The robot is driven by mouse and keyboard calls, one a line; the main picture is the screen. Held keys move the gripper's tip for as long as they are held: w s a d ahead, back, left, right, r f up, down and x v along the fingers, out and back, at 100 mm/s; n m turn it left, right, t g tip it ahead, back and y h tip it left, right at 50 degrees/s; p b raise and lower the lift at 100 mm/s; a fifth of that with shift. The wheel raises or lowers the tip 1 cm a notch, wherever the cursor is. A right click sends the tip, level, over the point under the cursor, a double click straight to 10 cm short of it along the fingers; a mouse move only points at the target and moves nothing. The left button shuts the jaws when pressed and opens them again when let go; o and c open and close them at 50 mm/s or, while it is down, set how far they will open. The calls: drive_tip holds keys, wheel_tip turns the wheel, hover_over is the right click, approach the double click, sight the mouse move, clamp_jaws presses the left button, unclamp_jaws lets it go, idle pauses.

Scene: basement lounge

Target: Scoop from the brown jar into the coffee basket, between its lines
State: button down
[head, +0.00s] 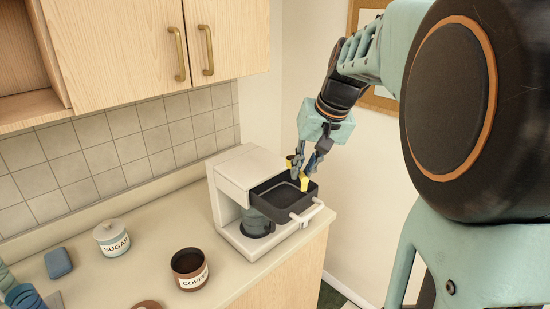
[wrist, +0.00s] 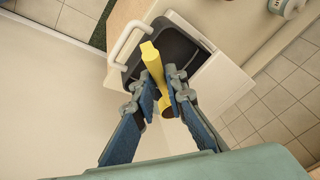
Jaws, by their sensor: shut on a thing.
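My gripper (head: 303,166) is shut on a yellow scoop (wrist: 153,62) above the coffee basket (head: 270,205). The scoop also shows in the head view (head: 304,182). One end of it, nearer my palm in the wrist view, looks brown; I cannot tell whether that is coffee. The basket is a dark open box with a pale handle, pulled out of the white coffee maker (head: 232,173); it also shows in the wrist view (wrist: 188,45). Its lines and any contents cannot be made out. The brown jar (head: 190,282), labelled COFFEE, stands open on the counter with dark contents.
A white SUGAR jar (head: 113,243) and a blue sponge-like block (head: 58,263) stand left on the counter. A brown lid (head: 147,305) lies at the lower edge. A dark carafe (head: 257,223) sits under the basket. Cupboards (head: 120,50) hang above.

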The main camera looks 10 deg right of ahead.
drive_tip(key=shift+w, duration=0.25)
drive_tip(key=shift+s, duration=0.2)
